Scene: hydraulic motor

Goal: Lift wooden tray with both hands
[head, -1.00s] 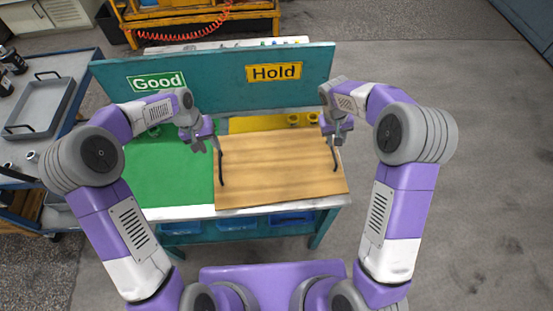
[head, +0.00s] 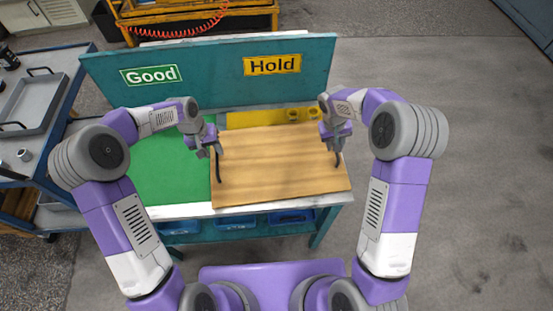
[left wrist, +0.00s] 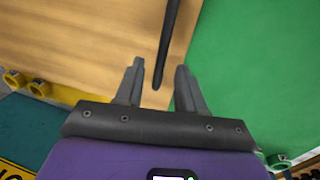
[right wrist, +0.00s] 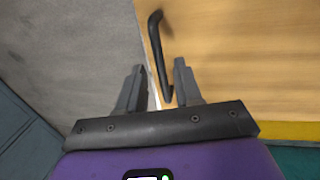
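The wooden tray (head: 275,165) lies on the workbench, with a dark bar handle near its left edge (head: 217,165) and another near its right edge (head: 336,157). My left gripper (head: 210,153) is open at the far end of the left handle. In the left wrist view the handle's end (left wrist: 160,75) lies between the two spread fingers (left wrist: 158,88). My right gripper (head: 335,148) is at the right handle. In the right wrist view its fingers (right wrist: 158,88) are open with the right handle (right wrist: 158,60) between them. Neither gripper visibly grips a handle.
A green mat (head: 165,175) lies left of the tray. A teal board with Good and Hold signs (head: 205,75) stands behind, with a yellow strip (head: 262,118) before it. Blue bins (head: 235,222) sit under the bench. A cart with a grey tray (head: 32,102) stands left.

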